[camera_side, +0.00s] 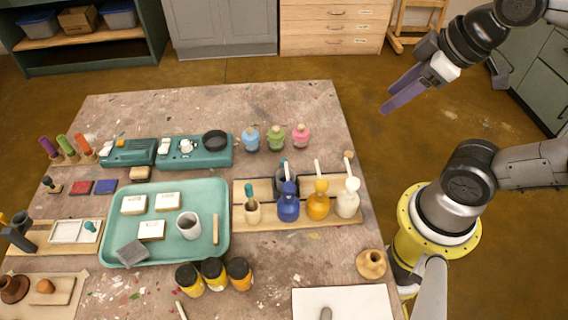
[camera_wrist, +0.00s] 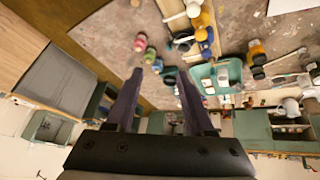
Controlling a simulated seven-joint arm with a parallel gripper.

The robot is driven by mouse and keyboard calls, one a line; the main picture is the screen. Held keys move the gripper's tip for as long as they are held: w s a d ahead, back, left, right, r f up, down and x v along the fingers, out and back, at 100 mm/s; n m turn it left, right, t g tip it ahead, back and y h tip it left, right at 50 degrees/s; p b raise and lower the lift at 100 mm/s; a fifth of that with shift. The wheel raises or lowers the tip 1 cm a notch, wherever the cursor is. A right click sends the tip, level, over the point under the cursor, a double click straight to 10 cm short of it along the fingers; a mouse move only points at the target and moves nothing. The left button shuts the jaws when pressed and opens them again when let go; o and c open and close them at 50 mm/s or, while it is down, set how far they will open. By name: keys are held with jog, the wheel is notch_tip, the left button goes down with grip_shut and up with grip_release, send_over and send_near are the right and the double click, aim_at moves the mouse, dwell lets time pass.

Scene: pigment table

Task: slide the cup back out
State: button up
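My gripper (camera_side: 387,100) is raised to the right of the table, far from any cup. Its two purple fingers are apart with nothing between them; the gap also shows in the wrist view (camera_wrist: 159,80). A white-grey cup (camera_side: 188,225) stands upright on the teal tray (camera_side: 216,190). A small cream cup (camera_side: 253,214) with a teal-handled tool stands on the wooden rack (camera_side: 330,219). A dark cup-like container (camera_side: 286,181) is partly hidden behind the bottles on that rack. I cannot tell which cup the task means.
Teal devices (camera_side: 225,158) and small coloured bottles (camera_side: 276,139) stand behind. Dark-lidded jars (camera_side: 213,274) stand in front. The table's far right corner is clear.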

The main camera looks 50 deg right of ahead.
jog(key=w+r+n, duration=0.2)
jog(key=w+n, duration=0.3)
jog(key=n, duration=0.1)
jog(key=n+g, duration=0.6)
jog(key=n, duration=0.3)
send_over(283, 159)
notch_tip(283, 159, down, 15)
notch_tip(283, 159, down, 14)
jog(key=shift+s+f, duration=0.1)
jog(key=shift+s, duration=0.05)
grip_shut()
